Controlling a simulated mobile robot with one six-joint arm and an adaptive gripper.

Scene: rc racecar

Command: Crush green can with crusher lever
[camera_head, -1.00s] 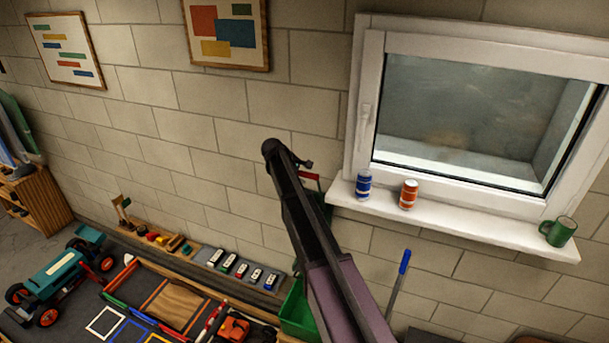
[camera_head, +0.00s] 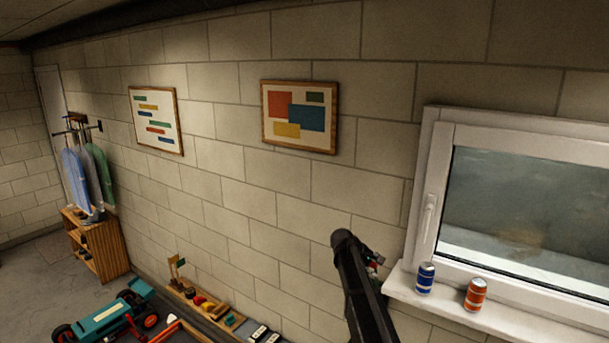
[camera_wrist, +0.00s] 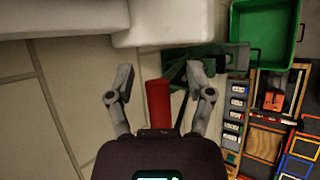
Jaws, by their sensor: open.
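The crusher's red lever handle (camera_wrist: 158,103) shows in the wrist view, between the two fingers of my open gripper (camera_wrist: 159,80). The fingers stand apart on either side of it, with no clear contact. The lever joins the green crusher (camera_wrist: 205,53), which is partly hidden by the right finger. In the head view my dark arm reaches up toward the wall left of the window and covers most of the crusher area. I cannot make out a green can in either current view.
A blue can (camera_head: 425,279) and an orange can (camera_head: 475,295) stand on the white window sill (camera_head: 520,322). A green bin (camera_wrist: 265,28) and a tray of toy parts (camera_wrist: 270,148) lie right of the crusher in the wrist view. A teal toy car (camera_head: 105,322) is lower left.

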